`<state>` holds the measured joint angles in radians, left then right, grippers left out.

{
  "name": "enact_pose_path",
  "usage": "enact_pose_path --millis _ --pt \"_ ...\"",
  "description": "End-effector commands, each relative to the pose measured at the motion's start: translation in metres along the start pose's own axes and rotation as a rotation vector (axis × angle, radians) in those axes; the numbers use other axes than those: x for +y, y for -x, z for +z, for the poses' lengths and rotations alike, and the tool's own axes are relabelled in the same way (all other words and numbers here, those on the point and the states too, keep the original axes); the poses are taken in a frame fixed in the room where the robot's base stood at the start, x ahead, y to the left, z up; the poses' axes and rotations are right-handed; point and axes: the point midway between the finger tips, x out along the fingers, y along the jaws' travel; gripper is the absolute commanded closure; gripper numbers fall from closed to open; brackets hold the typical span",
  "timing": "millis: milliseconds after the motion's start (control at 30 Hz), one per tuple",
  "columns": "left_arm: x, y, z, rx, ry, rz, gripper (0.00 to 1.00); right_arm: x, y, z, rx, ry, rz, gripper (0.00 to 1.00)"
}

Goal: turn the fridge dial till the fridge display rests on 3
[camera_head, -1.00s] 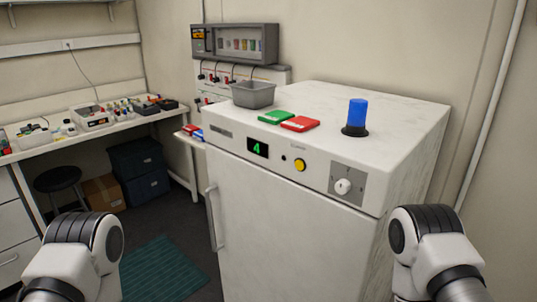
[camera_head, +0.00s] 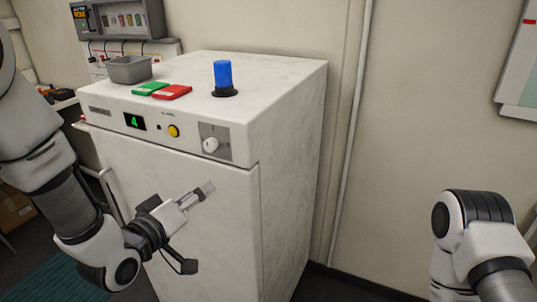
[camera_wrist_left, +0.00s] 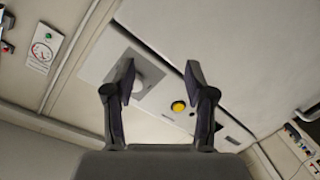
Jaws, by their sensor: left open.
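The white fridge (camera_head: 215,215) has a control strip along its upper front. The fridge display (camera_head: 134,121) shows a green 4. The fridge dial (camera_head: 210,145) is a white knob on a grey square plate at the strip's right end. My left gripper (camera_head: 196,228) is open and empty in front of the fridge door, below the dial and apart from it. In the left wrist view, the dial's plate (camera_wrist_left: 122,72) lies behind the left finger of my gripper (camera_wrist_left: 159,72), which partly hides the knob. My right gripper is out of view; only part of that arm shows.
A yellow button (camera_head: 173,131) sits between display and dial. On the fridge top are a grey bin (camera_head: 130,70), a green box (camera_head: 151,88), a red box (camera_head: 172,93) and a blue beacon (camera_head: 223,76). A door handle (camera_head: 110,193) is at the left. Space right of the fridge is clear.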

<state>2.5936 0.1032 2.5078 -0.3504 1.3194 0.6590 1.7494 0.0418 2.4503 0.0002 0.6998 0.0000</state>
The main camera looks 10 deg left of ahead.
Motion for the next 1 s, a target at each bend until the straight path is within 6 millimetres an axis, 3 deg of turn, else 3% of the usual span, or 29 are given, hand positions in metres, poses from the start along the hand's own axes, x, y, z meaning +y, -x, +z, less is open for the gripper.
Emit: enact_pose_path --millis 33,100,200,400,633,933,967,1000 --pt "0.017 0.004 -0.022 0.049 -0.014 0.035 0.45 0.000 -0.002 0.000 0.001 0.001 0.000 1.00" --pt "0.034 0.008 -0.042 0.092 -0.030 0.068 0.45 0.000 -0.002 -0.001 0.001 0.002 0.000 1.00" --pt "0.045 0.009 -0.055 0.116 -0.041 0.087 0.45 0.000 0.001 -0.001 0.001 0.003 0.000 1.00" --pt "0.051 -0.020 -0.060 0.114 -0.044 0.086 0.45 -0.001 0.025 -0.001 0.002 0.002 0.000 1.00" --pt "0.051 -0.060 -0.063 0.115 -0.042 0.085 0.45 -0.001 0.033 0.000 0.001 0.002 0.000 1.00" --pt "0.050 -0.067 -0.062 0.115 -0.041 0.085 0.45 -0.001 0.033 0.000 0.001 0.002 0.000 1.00" --pt "0.050 -0.067 -0.062 0.115 -0.041 0.085 0.52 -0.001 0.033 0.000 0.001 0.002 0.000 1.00" --pt "0.050 -0.067 -0.062 0.115 -0.041 0.085 0.66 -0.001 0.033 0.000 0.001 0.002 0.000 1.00"
